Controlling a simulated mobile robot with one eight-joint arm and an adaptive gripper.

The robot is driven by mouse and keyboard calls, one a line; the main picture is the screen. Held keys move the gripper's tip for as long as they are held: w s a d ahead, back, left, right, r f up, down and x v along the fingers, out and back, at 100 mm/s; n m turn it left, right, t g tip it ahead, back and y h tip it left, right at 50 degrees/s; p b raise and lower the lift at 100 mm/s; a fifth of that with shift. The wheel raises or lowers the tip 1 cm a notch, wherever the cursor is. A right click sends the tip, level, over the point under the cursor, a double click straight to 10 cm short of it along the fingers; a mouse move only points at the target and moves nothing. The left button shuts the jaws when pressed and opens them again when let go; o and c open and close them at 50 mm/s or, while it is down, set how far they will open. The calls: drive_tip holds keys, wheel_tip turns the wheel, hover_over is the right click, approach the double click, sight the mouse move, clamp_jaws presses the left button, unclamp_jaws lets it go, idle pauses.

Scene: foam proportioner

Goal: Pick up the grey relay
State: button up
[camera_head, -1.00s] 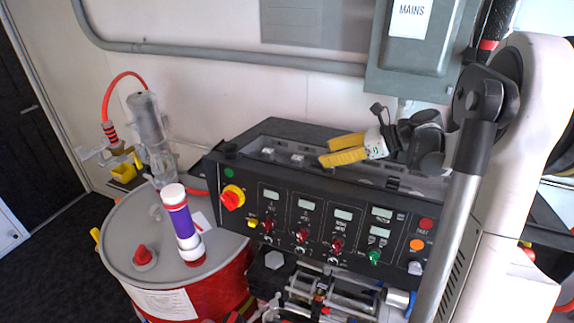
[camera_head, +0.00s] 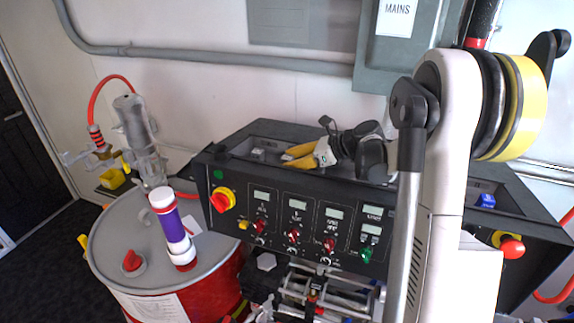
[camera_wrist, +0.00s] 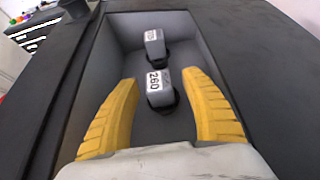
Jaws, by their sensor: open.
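Two grey relays stand in the recessed top of the black control box. In the wrist view the nearer grey relay (camera_wrist: 158,88) has a white label reading 260. The farther grey relay (camera_wrist: 154,45) also has a label, hard to read. My gripper (camera_wrist: 160,80) is open and empty, its yellow fingers to the left and right of the nearer relay, with gaps on both sides. Whether the fingertips are down at its height I cannot tell. In the head view my gripper (camera_head: 301,156) is over the recess, just right of a small grey relay (camera_head: 258,153).
The recess has raised dark walls (camera_wrist: 78,80). A blue block (camera_head: 487,201) sits farther right on the box. Knobs and displays cover the front panel (camera_head: 300,215). A red drum (camera_head: 215,285) with a purple-and-white cylinder (camera_head: 173,228) stands at left.

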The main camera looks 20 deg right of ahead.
sight(287, 157)
drive_tip(key=shift+s+d, duration=0.1)
drive_tip(key=c, duration=0.3)
clamp_jaws()
drive_tip(key=shift+r, duration=0.15)
drive_tip(key=shift+r, duration=0.55)
wheel_tip(287, 157, up, 3)
drive_tip(key=shift+r+p, duration=0.1)
drive_tip(key=shift+p, duration=0.25)
drive_tip(key=s+d+r+p, duration=0.4)
drive_tip(key=s+d+r, duration=0.2)
drive_tip(key=d+r, duration=0.3)
wheel_tip(287, 157, up, 2)
drive_tip(key=shift+s+d+r, duration=0.2)
drive_tip(key=shift+s+r, duration=0.05)
drive_tip(key=shift+s, duration=0.15)
